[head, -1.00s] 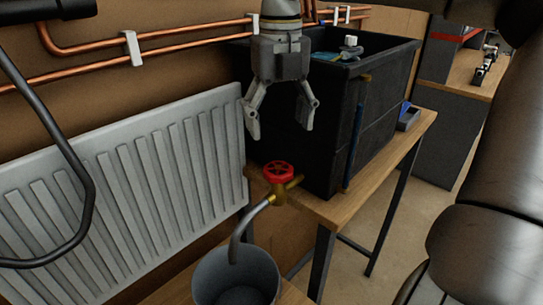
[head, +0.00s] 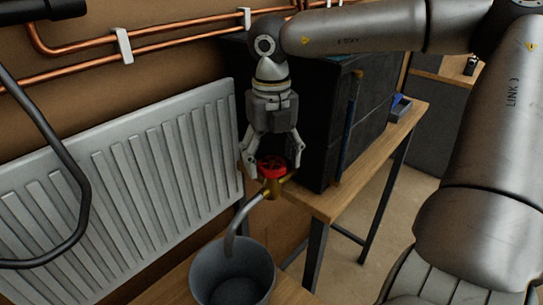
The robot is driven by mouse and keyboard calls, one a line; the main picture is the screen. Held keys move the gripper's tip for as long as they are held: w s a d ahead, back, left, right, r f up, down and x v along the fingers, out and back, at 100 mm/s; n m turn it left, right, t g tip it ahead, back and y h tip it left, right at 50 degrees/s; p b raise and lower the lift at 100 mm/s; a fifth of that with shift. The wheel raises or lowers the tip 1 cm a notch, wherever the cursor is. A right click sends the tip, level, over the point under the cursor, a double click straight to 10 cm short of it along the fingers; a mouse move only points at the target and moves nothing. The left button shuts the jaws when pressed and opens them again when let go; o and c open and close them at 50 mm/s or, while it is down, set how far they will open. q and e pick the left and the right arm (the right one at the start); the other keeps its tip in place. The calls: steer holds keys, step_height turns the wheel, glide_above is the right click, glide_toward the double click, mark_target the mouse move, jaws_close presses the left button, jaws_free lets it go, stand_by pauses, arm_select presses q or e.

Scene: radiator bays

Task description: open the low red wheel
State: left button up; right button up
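The low red wheel (head: 271,167) sits on top of a brass valve (head: 273,187) at the right end of the radiator (head: 130,180). My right gripper (head: 270,172) points straight down over the wheel, with one finger on each side of it. The fingers are spread open; whether they touch the rim I cannot tell. My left gripper is not in view.
A grey hose runs from the valve into a grey bucket (head: 268,262) below. A black tank (head: 315,150) stands on a wooden bench (head: 345,193) close behind and right of the wheel. Copper pipes (head: 80,50) run along the wall above.

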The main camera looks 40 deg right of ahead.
steer(key=c, duration=0.7)
steer(key=shift+c, duration=0.2)
steer(key=shift+f+n+b, duration=0.1)
steer(key=shift+n+b, duration=0.5)
steer(key=shift+n, duration=0.2)
steer(key=shift+n+b, duration=0.45)
steer(key=shift+n, duration=0.25)
steer(key=n+b, duration=0.1)
steer(key=n, duration=0.3)
steer(key=shift+n, duration=0.3)
steer(key=n+b, duration=0.1)
steer(key=n, duration=1.1)
